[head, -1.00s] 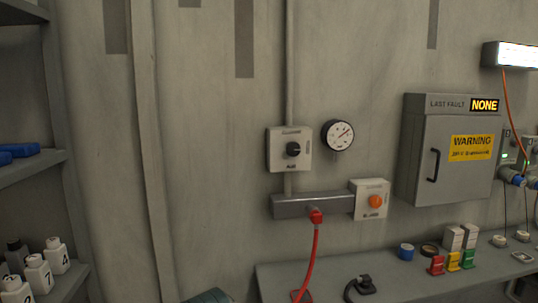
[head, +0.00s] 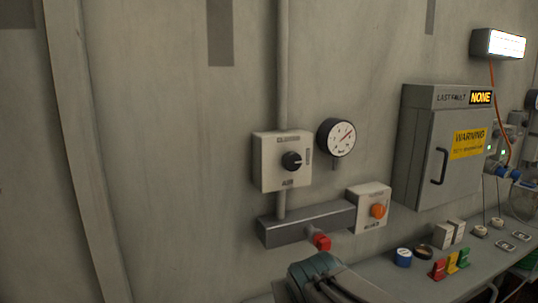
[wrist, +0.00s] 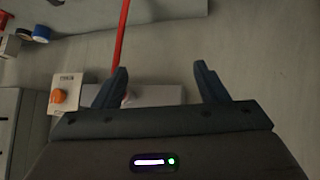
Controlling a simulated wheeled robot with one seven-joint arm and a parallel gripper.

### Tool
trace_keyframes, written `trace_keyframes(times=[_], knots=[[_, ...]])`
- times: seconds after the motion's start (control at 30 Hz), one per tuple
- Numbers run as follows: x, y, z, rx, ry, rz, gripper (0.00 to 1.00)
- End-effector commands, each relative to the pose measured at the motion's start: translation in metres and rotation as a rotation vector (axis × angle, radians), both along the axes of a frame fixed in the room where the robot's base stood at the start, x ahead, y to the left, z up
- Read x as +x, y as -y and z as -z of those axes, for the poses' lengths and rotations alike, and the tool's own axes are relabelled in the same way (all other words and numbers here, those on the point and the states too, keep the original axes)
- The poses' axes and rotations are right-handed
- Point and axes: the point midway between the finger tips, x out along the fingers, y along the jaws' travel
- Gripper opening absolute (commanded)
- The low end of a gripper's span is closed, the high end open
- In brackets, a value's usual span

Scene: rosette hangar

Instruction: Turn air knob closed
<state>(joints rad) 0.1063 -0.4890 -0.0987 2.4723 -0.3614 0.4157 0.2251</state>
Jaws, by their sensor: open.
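The air knob (head: 291,161) is a black round knob on a white box (head: 267,176) on the wall, with a label reading AIR below it. A small pale mark shows toward its right side. A round gauge (head: 336,138) hangs just right of it, its red needle pointing up and right. My gripper (wrist: 163,85) is open and empty in the wrist view, its two dark fingers apart in front of the wall and the grey manifold. The air knob does not show in the wrist view. My arm is low in the head view, below the knob box.
A grey manifold (head: 306,224) with a red fitting (head: 321,242) sits below the knob box. A white box with an orange knob (head: 378,210) is at its right; a red hose (wrist: 121,45) shows in the wrist view. A grey cabinet (head: 440,150) and a cluttered bench stand farther right.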

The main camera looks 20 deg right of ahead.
Motion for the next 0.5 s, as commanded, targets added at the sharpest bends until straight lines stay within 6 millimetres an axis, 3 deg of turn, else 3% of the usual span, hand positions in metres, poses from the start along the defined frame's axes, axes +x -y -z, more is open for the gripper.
trace_keyframes(times=[0.03, 0.1, 0.2, 0.33, 0.5], knots=[[0.011, 0.022, -0.027, -0.033, 0.095, 0.027, 0.66], [0.024, 0.045, -0.058, -0.075, 0.228, 0.035, 0.66], [0.037, 0.068, -0.101, -0.125, 0.399, 0.009, 0.66], [0.044, 0.081, -0.152, -0.165, 0.586, -0.079, 0.66], [0.039, 0.079, -0.193, -0.165, 0.73, -0.228, 0.66]])
